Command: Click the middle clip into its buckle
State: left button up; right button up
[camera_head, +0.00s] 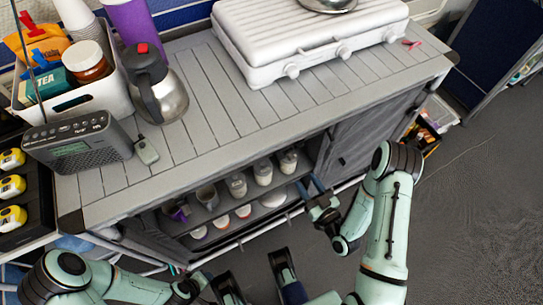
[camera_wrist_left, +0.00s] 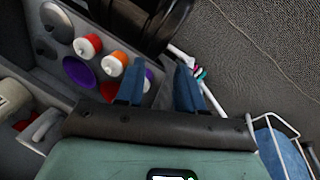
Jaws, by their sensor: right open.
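I cannot make out the middle clip or its buckle in either view. The grey fabric front (camera_head: 366,125) of the cabinet covers its right part, while the left part is open. My right gripper (camera_head: 310,186) is open with blue fingers, close to the cabinet front by the right end of the open shelves. My left gripper (camera_wrist_left: 158,78) shows in the left wrist view with its blue fingers apart and nothing visible between them. It points toward the shelves and a white frame bar. In the head view the left arm is low at the left, its fingertips unclear.
Jars and cups (camera_head: 237,186) stand on the open shelves. The slatted counter (camera_head: 230,95) above holds a white stove (camera_head: 300,45), a kettle (camera_head: 160,90), a radio (camera_head: 78,142) and a white bin (camera_head: 88,95). The floor (camera_head: 470,200) at the right is clear.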

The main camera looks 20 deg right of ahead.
aim_at(292, 160)
pick_arm(q)
jog(key=shift+w+a+f+t+b, duration=0.2)
jog(key=shift+w+a+f+b, duration=0.15)
jog(key=shift+w, duration=0.3)
jog(key=shift+w+a+f+t+b, duration=0.25)
jog(key=shift+w+f+b, duration=0.15)
jog(key=shift+w, duration=0.2)
pick_arm(e)
jog(key=w, duration=0.8)
jog(key=w+a, duration=0.1)
jog(key=w, duration=0.4)
jog(key=shift+r, duration=0.1)
